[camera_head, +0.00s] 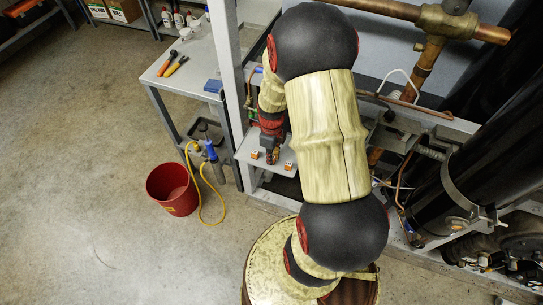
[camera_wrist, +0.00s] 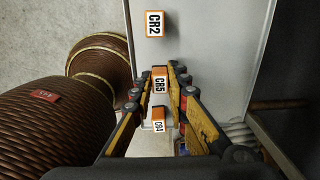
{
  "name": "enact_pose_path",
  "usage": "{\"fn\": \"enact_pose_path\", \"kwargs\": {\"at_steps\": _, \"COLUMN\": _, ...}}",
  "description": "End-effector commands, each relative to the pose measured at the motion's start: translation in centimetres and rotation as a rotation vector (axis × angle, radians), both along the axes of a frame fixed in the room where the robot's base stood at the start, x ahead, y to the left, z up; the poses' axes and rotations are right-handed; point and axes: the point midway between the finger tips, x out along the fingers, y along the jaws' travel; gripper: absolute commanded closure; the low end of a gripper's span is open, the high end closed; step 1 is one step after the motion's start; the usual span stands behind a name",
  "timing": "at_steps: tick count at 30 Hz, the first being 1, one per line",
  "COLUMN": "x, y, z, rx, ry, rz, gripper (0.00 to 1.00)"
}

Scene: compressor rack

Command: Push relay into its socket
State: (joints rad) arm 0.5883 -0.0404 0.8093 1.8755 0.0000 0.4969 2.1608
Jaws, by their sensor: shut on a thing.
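My gripper (camera_wrist: 159,71) is shut on the relay marked CR5 (camera_wrist: 159,82), an orange-edged block with a white label, held between the fingertips in the wrist view. A relay marked CR2 (camera_wrist: 153,23) is on the pale metal plate (camera_wrist: 194,35) beyond the fingertips. A relay marked CR4 (camera_wrist: 158,124) shows between the fingers, lower in the picture. In the head view my gripper (camera_head: 271,156) points down over the plate (camera_head: 246,146), between two small orange relays (camera_head: 255,155) (camera_head: 288,166). I cannot make out a socket or whether CR5 touches the plate.
A white frame post (camera_head: 226,60) stands left of my arm. Copper pipes (camera_head: 425,70) and a black cylinder (camera_head: 450,150) are at right. A red bucket (camera_head: 172,190) and yellow hose (camera_head: 203,205) are on the floor. A bench (camera_head: 195,70) with tools is behind.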

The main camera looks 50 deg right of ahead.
Motion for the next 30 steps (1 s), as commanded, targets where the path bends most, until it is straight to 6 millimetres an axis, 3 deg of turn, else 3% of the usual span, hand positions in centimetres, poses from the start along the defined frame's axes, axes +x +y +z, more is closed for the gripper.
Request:
{"fn": "enact_pose_path", "kwargs": {"at_steps": 6, "x": 0.0, "y": 0.0, "z": 0.0, "rx": 0.0, "ry": 0.0, "rz": 0.0, "gripper": 1.0}}
{"fn": "enact_pose_path", "kwargs": {"at_steps": 14, "x": 0.0, "y": 0.0, "z": 0.5, "rx": 0.0, "ry": 0.0, "rz": 0.0, "gripper": 1.0}}
{"fn": "enact_pose_path", "kwargs": {"at_steps": 30, "x": 0.0, "y": 0.0, "z": 5.4, "rx": 0.0, "ry": 0.0, "rz": 0.0, "gripper": 1.0}}
